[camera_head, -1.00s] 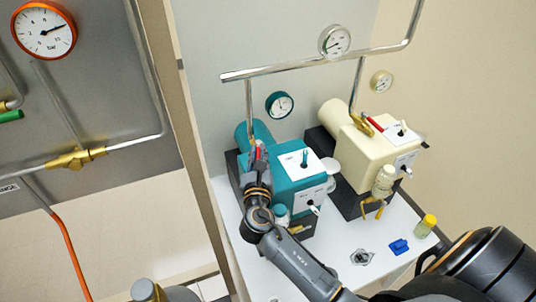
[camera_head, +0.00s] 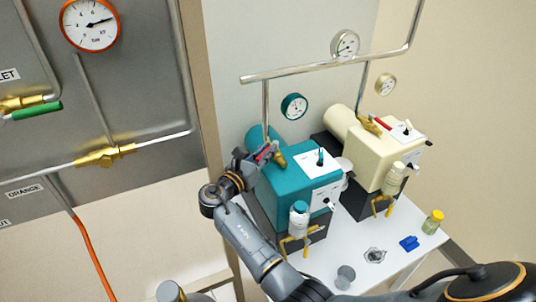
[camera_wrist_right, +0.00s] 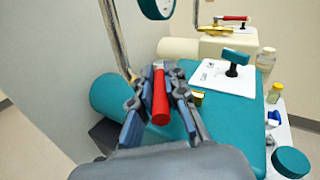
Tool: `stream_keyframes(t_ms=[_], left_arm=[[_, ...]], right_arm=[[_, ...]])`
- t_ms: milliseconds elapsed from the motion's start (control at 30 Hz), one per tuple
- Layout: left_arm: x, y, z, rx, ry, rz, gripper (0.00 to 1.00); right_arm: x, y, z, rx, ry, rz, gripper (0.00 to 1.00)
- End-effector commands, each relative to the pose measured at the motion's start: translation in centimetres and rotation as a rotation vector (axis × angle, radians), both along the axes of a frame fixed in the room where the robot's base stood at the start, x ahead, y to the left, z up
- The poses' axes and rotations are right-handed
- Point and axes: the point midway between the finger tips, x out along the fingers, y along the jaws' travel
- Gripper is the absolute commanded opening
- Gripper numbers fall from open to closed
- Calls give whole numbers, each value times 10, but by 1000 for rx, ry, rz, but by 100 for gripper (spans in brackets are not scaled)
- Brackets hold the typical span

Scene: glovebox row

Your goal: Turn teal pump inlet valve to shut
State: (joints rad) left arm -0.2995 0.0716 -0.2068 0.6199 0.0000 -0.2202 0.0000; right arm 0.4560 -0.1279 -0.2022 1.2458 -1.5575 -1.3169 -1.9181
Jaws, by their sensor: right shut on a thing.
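The teal pump (camera_head: 290,190) stands on the white bench. Its inlet valve has a brass body (camera_head: 278,160) at the foot of a vertical steel pipe and a red lever handle (camera_head: 264,153). My right gripper (camera_head: 262,152) is shut on this red handle, left of the brass body. In the right wrist view the red handle (camera_wrist_right: 160,98) lies between the two fingers of the gripper (camera_wrist_right: 158,80). The fingers partly hide the valve, and the handle sticks out sideways from the pipe. My left gripper is not in view.
A cream pump (camera_head: 372,150) with its own red-handled valve (camera_head: 384,116) stands to the right. A panel edge (camera_head: 200,90) rises close to my right wrist.

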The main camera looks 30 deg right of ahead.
Motion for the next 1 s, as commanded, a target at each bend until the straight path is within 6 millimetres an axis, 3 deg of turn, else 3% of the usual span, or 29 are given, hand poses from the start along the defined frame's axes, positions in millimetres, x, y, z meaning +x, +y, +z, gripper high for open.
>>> stream_keyframes(t_ms=[467, 500, 600, 1000], left_arm=[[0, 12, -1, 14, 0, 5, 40], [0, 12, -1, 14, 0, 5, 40], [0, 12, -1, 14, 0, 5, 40], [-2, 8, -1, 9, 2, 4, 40]], right_arm=[[0, 0, -2, 3, 4, -16, 0], [0, 0, -2, 3, 4, -15, 17], [0, 0, -2, 3, 4, -15, 36], [1, 0, 8, 2, -1, -15, 36]])
